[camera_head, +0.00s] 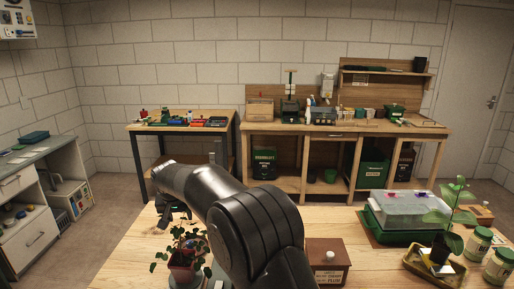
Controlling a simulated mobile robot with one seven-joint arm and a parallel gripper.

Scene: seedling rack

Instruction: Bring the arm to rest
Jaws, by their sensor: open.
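My arm rises from the bottom of the head view, bends over the wooden table (130,262) and reaches to the left. My gripper (174,211) is at its far end, small and dark, pointing down near the table's far left part. It is open, and I see nothing held in it. A potted plant (183,262) with dark green leaves in a reddish pot stands just below and in front of the gripper, beside my arm.
A wooden box with a white knob (328,262) stands right of my arm. Further right are a green tray with a clear lid (402,212), a seedling in a yellow tray (437,268) and jars (478,243). Workbenches (345,127) line the back wall. The table's left front is bare.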

